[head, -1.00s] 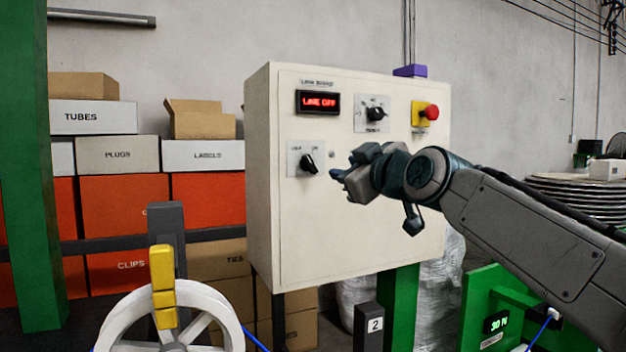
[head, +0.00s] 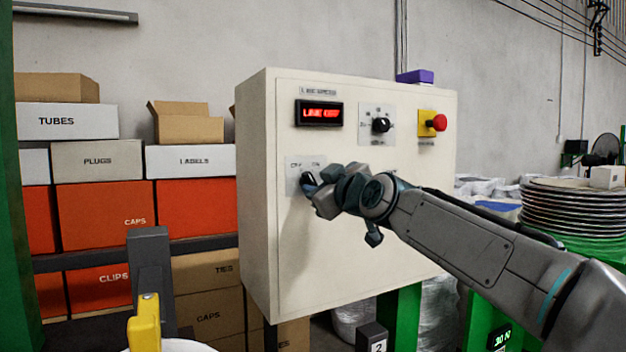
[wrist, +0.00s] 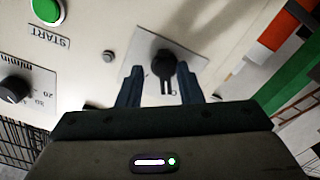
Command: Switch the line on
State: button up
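The cream control cabinet (head: 345,235) carries a lit red display (head: 319,113) that reads "LINE OFF". Below the display is a black rotary switch (head: 307,178) on a pale plate (head: 292,172), with small labels above it. My gripper (head: 312,190) is at this switch and partly covers it. In the wrist view the switch knob (wrist: 163,66) lies between the two blue fingers of my gripper (wrist: 159,84), which are apart with gaps at both sides. A green button (wrist: 46,11) marked START also shows there; my arm hides it in the head view.
A second rotary knob (head: 380,125) and a red stop button (head: 439,122) on yellow are higher on the cabinet. A purple block (head: 415,76) sits on top. Labelled boxes (head: 105,210) are stacked at left, and plates (head: 565,208) at right.

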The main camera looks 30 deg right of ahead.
jog(key=shift+w+a, duration=0.1)
jog(key=shift+a, duration=0.15)
